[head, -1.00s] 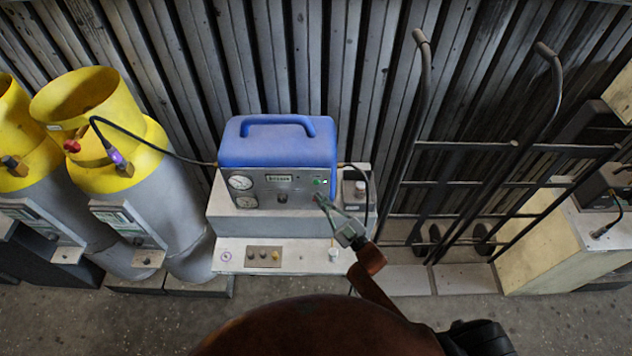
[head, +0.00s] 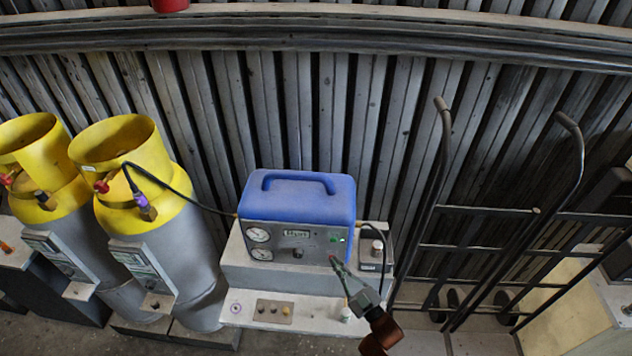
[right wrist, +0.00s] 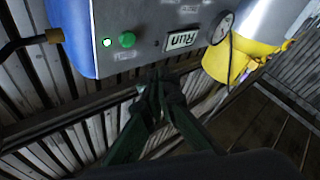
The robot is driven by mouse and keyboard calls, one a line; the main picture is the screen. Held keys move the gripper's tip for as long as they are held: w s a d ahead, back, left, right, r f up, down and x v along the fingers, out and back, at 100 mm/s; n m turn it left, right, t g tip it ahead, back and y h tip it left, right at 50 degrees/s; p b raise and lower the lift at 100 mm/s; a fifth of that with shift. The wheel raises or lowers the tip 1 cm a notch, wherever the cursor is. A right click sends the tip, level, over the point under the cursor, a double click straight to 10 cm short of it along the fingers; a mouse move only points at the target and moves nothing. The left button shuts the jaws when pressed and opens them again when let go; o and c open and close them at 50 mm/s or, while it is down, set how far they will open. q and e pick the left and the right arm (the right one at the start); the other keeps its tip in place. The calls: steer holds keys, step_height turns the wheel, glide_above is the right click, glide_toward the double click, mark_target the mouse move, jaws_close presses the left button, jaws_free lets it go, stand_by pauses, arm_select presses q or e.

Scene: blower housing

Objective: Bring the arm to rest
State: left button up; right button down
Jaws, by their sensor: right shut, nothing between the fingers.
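My right gripper (head: 341,272) is shut and empty in the head view, in front of the lower right of the blue machine's front panel. In the right wrist view its fingers (right wrist: 158,88) are together, below the panel with a lit green lamp, a green button and a "Run" display. The blue machine (head: 297,205) has a handle on top and two round gauges on its left. Whether the fingertips touch the panel cannot be told. My left gripper is not in view.
Two grey cylinders with yellow collars (head: 160,240) stand left, one joined to the machine by a black hose (head: 190,200). The machine sits on a grey stand (head: 290,278) with a knob plate (head: 273,311). A black hand truck (head: 480,210) leans against the corrugated wall at right.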

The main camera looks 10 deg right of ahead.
steer(key=s+d+f+m+g+h, duration=0.7)
steer(key=s+d+f+m+h, duration=0.15)
steer(key=d, duration=0.35)
steer(key=s+d+f+m+g+h, duration=0.1)
steer(key=s+d+g, duration=0.25)
steer(key=s, duration=0.75)
steer(key=s+d+f+m+g+h, duration=0.15)
steer(key=s+g, duration=0.35)
steer(key=s, duration=0.6)
step_height(320, 180, down, 35)
steer(key=s+g+b, duration=0.1)
steer(key=s+b, duration=0.1)
steer(key=b, duration=0.3)
steer(key=s+f+n+g+y+b, duration=0.1)
steer(key=s+f+b, duration=0.3)
steer(key=s+f, duration=1.5)
step_height(320, 180, down, 3)
steer(key=shift+s+a+r+b, duration=0.1)
steer(key=shift+s+a+b, duration=0.2)
steer(key=shift+s+a, duration=0.1)
